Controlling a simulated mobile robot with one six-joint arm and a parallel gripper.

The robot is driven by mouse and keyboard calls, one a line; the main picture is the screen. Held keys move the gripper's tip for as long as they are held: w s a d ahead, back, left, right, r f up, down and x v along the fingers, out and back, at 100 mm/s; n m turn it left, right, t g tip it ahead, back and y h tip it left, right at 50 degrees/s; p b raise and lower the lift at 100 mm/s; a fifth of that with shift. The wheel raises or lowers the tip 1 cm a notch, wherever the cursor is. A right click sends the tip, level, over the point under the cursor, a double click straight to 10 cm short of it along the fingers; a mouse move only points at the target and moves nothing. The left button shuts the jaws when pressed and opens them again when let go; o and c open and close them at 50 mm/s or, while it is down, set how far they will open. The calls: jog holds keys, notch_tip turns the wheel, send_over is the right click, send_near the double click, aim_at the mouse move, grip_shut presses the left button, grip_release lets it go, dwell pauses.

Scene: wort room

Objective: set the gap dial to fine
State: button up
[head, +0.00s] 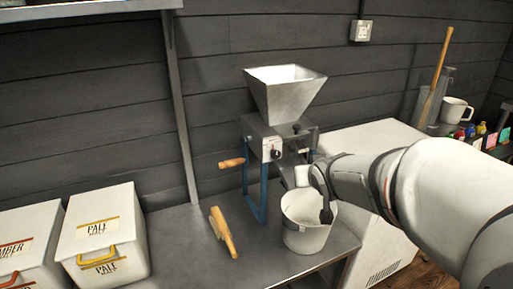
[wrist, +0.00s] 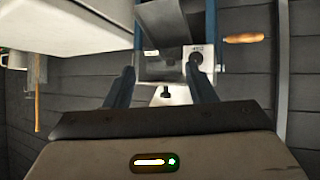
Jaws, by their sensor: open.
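The grain mill (head: 262,140) stands on the metal bench with a pale hopper on top and blue legs. The gap dial (head: 276,153) is a small black knob on a white plate on its front. It also shows in the wrist view as a dark round knob (wrist: 196,58) with tiny marks that I cannot read, so its setting is unclear. My gripper (wrist: 163,76) is open, its two dark fingers apart and pointing toward the mill, with the dial near the right fingertip. No touch is visible. In the head view my gripper (head: 322,195) is right of the dial, over the bucket.
A white bucket (head: 303,238) stands below the mill. A wooden crank handle (head: 232,163) sticks out left. A second black knob (wrist: 165,93) shows between my fingers. A wooden-handled tool (head: 223,232) lies on the bench (head: 188,250). A PALE bin (head: 122,240) stands at left.

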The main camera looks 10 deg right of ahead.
jog(key=w+f+n+t+y+b, duration=0.1)
jog(key=w+f+t+y+b, duration=0.15)
jog(key=w+f+b, duration=0.35)
jog(key=n+t+y+b, duration=0.3)
jog(key=t+y+b, duration=0.1)
jog(key=y, duration=0.1)
send_near(277, 155)
jog(key=w, duration=0.2)
jog(key=shift+h, duration=0.25)
jog(key=x, duration=0.5)
jog(key=a+b+x, duration=0.1)
jog(key=x, duration=0.1)
jog(key=shift+w+r, duration=0.1)
jog(key=shift+r, duration=0.05)
jog(key=shift+c, duration=0.2)
jog(key=c, duration=0.9)
